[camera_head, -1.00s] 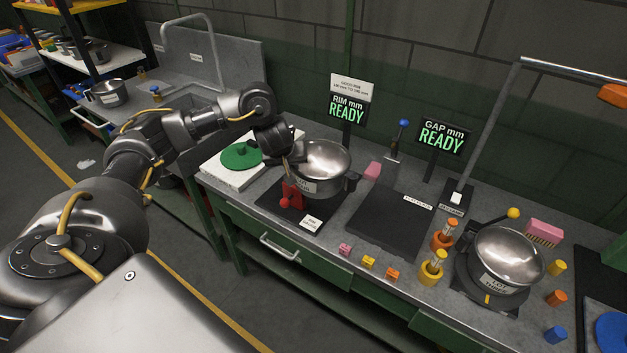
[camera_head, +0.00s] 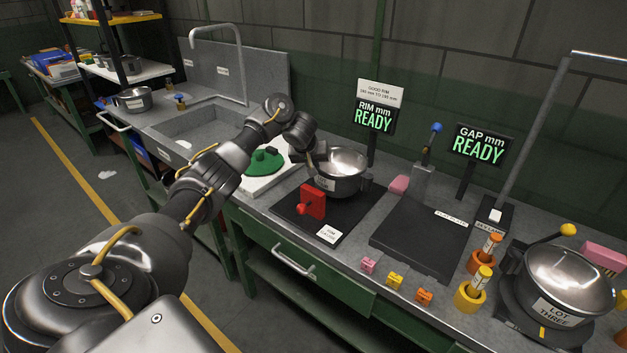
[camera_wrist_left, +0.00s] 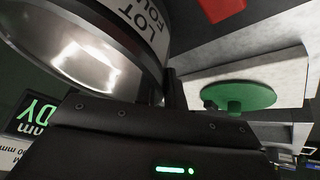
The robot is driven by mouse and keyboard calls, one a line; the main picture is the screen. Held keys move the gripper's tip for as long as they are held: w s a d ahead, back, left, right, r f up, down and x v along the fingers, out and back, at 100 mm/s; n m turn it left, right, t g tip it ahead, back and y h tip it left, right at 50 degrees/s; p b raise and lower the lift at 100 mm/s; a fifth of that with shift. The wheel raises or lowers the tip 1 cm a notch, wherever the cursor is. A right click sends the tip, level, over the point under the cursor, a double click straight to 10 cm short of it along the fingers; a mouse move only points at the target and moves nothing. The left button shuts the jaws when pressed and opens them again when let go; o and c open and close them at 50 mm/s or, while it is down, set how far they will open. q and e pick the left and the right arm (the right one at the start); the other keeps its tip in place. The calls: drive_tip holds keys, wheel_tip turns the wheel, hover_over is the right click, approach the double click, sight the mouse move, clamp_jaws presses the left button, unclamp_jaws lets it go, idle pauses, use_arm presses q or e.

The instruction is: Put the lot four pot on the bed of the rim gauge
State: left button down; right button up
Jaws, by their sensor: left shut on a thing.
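The lot four pot (camera_head: 338,186) is a steel pot with a white label, at the back of the rim gauge's black bed (camera_head: 350,222). I cannot tell whether its base touches the bed. The gauge's red block (camera_head: 314,201) with a knob stands in front of the pot. My left gripper (camera_head: 313,160) is shut on the pot at its left side; the held part is mostly hidden. In the left wrist view the pot (camera_wrist_left: 95,50) fills the upper left, its label partly readable. The rim display (camera_head: 374,117) reads READY. My right gripper is not in view.
A green disc-shaped thing (camera_head: 264,162) lies on a white slab left of the gauge. To the right are a dark flat plate (camera_head: 422,243), small coloured blocks, orange and yellow holders, and the lot three pot (camera_head: 568,284). A sink (camera_head: 205,125) is at the left.

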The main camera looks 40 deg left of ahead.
use_arm(q)
drive_tip(key=shift+w+f, duration=0.1)
drive_tip(key=shift+w, duration=0.05)
drive_tip(key=f, duration=0.3)
drive_tip(key=shift+w+a+f, duration=0.1)
drive_tip(key=shift+a+f, duration=0.05)
drive_tip(key=shift+a, duration=0.05)
drive_tip(key=c, duration=1.5)
unclamp_jaws()
drive_tip(key=shift+p+v, duration=3.8)
drive_tip(key=shift+v, duration=2.35)
